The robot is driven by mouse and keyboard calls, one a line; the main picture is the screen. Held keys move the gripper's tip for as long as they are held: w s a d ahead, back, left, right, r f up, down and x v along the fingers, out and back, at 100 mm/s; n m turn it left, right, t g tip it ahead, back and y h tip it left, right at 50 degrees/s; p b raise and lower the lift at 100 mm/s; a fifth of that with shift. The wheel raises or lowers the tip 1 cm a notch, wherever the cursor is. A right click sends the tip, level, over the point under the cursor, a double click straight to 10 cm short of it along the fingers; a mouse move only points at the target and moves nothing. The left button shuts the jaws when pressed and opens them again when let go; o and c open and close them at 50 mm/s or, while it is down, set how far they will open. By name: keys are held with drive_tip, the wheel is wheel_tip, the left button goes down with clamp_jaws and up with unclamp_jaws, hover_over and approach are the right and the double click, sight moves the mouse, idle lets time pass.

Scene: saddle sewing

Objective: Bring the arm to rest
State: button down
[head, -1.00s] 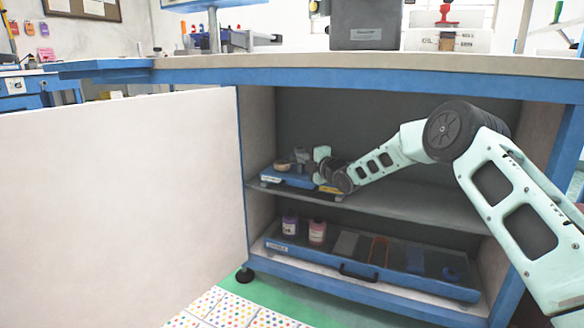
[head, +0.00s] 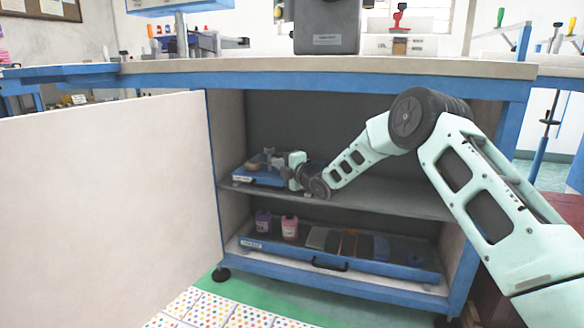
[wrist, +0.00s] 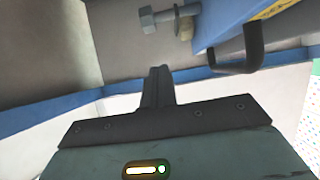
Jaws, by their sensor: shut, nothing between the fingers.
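My gripper (head: 297,171) is inside the open cabinet, just above the upper shelf (head: 370,193) and at the right end of a small blue tray (head: 262,180). In the wrist view its two dark fingers (wrist: 159,72) are pressed together with nothing between them. The tray's blue side (wrist: 225,28) and black handle (wrist: 240,55) show beyond the fingers, apart from them in the picture. In the head view my wrist partly hides the tray's right end.
The cabinet door (head: 105,210) stands open at the left. The lower shelf holds a long blue tray (head: 385,268) with a purple bottle (head: 262,222), a pink bottle (head: 290,228) and other items. The upper shelf's right part is clear.

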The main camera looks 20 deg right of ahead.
drive_tip(key=p+v, duration=0.2)
drive_tip(key=v, duration=0.5)
drive_tip(key=s+a+r+m+g+h+p, duration=0.1)
drive_tip(key=s+a+r+m+g+p, duration=0.35)
drive_tip(key=a, duration=0.55)
drive_tip(key=s+a+r+m+g+h+p, duration=0.15)
drive_tip(key=s+a, duration=0.25)
drive_tip(key=s, duration=0.5)
drive_tip(key=s+a+r+m+g, duration=0.2)
drive_tip(key=s+a+g, duration=0.1)
drive_tip(key=s, duration=0.6)
drive_tip(key=s+d+r+m+g+h+p, duration=0.2)
drive_tip(key=s+m+g+p, duration=0.15)
drive_tip(key=s, duration=1.35)
drive_tip(key=s+d+r+m+g+h+p, duration=0.2)
drive_tip(key=s+m+g, duration=0.2)
drive_tip(key=s, duration=1.2)
wheel_tip(320, 180, up, 36)
drive_tip(key=p, duration=3.6)
drive_tip(key=shift+w+r, duration=0.2)
drive_tip(key=shift+r, duration=0.05)
drive_tip(key=shift+a, duration=0.15)
